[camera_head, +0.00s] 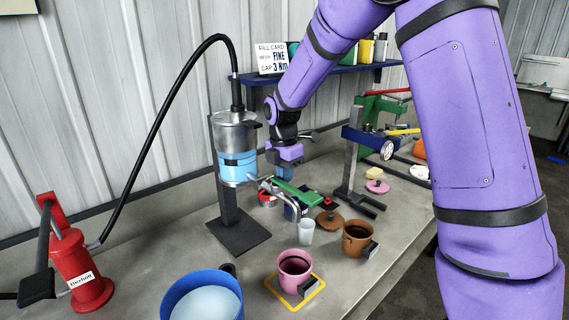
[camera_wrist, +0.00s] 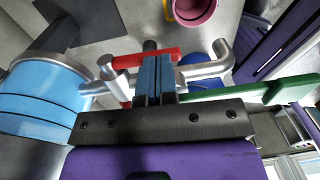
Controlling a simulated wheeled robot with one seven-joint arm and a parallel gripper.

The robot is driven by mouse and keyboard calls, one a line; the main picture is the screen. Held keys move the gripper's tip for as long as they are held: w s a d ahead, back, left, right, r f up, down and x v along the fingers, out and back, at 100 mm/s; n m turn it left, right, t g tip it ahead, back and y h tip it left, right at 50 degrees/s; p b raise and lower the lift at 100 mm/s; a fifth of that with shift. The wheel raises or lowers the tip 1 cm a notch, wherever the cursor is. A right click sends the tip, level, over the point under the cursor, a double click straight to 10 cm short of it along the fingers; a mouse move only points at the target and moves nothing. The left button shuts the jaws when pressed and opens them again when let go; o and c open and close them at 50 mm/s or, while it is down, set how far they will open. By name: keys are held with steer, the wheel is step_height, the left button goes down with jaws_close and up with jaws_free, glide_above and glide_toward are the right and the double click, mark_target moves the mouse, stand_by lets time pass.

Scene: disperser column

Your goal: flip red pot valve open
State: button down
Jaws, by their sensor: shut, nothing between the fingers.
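A silver outlet pipe (camera_wrist: 207,67) runs from the blue-banded column cylinder (camera_wrist: 42,98) in the wrist view. A red valve lever (camera_wrist: 150,57) lies across it, roughly along the pipe. A green lever (camera_wrist: 265,91) reaches out to the right; it also shows in the head view (camera_head: 297,193). My gripper (camera_wrist: 155,78) is shut and empty, its blue fingertips over the pipe, close beside the red lever. I cannot tell whether they touch. In the head view my gripper (camera_head: 286,173) is just above the pipe, right of the cylinder (camera_head: 238,166); the red lever is hard to make out there.
A pink pot (camera_head: 294,268) stands on a yellow-edged square in front. A brown pot (camera_head: 356,238), a white cup (camera_head: 306,232) and a blue tub (camera_head: 205,298) stand near. A red pump (camera_head: 80,262) with a black hose is at left. A green-and-blue stand (camera_head: 372,135) is behind right.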

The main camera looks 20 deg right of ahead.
steer(key=shift+f, duration=0.25)
steer(key=shift+s+d+f, duration=0.1)
steer(key=shift+s+f, duration=0.05)
steer(key=shift+f, duration=0.3)
steer(key=shift+s+f, duration=0.15)
steer(key=shift+f, duration=0.15)
steer(key=shift+r, duration=0.15)
